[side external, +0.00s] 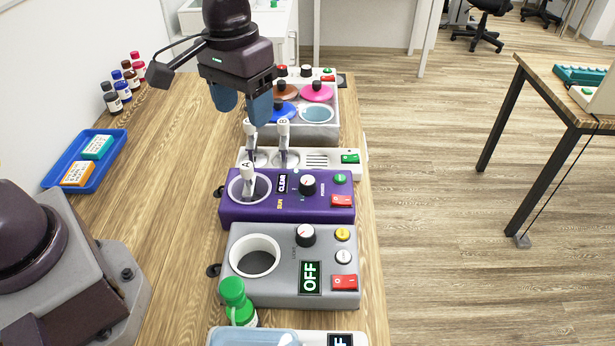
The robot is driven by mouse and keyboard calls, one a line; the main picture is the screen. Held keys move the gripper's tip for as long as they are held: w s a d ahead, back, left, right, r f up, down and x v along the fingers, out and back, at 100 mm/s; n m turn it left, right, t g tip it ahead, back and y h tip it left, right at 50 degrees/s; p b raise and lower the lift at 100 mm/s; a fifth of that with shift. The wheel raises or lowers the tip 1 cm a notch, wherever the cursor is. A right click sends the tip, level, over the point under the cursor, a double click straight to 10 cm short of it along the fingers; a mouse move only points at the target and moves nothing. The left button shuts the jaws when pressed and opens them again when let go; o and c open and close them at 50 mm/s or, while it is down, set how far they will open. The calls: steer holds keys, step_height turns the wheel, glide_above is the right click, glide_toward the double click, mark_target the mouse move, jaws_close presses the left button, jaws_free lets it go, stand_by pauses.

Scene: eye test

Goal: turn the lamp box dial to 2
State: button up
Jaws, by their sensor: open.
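No box in the side external view carries a readable lamp label, so I cannot tell which is the lamp box. The purple box (289,211) has a black-and-white dial (307,184), a green button, a red switch and a display reading CLEAR. The grey box (287,292) in front has a dark dial (305,235) with a pale top, yellow and white buttons, a red switch and a display reading OFF. Both dial settings are too small to read. My gripper (243,114) is open and empty, its blue fingers apart above the back part of the bench, beyond the purple box.
A white box (351,169) with a green switch stands behind the purple box. Tools marked A (246,168) and B (283,135) stand upright. A pan box (318,133) is behind. A green-capped bottle (234,297) stands front left; a blue tray (62,172) lies left.

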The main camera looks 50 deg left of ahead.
mark_target(308, 180)
steer(key=w+d+f+n, duration=0.3)
steer(key=w+f+n, duration=0.4)
steer(key=w, duration=0.2)
steer(key=f, duration=1.1)
steer(key=shift+w+d+f, duration=0.1)
steer(key=shift+d+f, duration=0.1)
steer(key=shift+f, duration=0.1)
steer(key=c, duration=0.9)
